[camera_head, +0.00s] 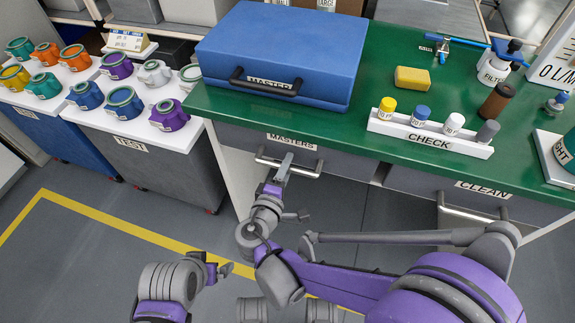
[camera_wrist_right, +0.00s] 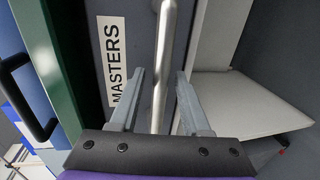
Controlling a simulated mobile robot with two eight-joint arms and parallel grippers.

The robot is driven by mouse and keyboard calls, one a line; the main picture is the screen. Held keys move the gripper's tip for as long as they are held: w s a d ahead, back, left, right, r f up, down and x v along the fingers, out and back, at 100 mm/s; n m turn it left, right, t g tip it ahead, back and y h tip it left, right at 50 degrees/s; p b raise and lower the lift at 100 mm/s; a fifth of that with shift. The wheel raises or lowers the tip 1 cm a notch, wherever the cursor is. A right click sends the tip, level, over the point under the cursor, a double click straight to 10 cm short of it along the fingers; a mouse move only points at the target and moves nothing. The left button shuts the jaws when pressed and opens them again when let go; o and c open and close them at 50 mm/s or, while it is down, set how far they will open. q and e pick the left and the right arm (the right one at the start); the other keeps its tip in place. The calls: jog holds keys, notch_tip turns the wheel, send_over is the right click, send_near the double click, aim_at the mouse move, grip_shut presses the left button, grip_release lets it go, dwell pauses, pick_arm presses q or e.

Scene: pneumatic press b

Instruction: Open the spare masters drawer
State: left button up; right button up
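The spare masters drawer (camera_head: 240,138) has a grey front, a "MASTERS" label and a bar handle (camera_head: 312,174). It sits under the green worktop and looks closed. My right gripper (camera_head: 285,163) is at this handle in the head view. In the right wrist view its two fingers (camera_wrist_right: 159,72) are apart, with the metal bar handle (camera_wrist_right: 167,40) running between them. A gap shows on both sides of the bar. My left gripper (camera_head: 221,271) is low in the head view, away from the drawer; its fingers are too small to read.
A blue case (camera_head: 285,45) labelled "MASTER" stands on the green worktop (camera_head: 385,65) above the drawer. A "CLEAN" drawer (camera_head: 430,183) with its own handle is to the right. A grey "TEST" cart (camera_head: 172,165) with colourful parts stands left. The floor in front has a yellow line.

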grip_shut()
dwell(1.2)
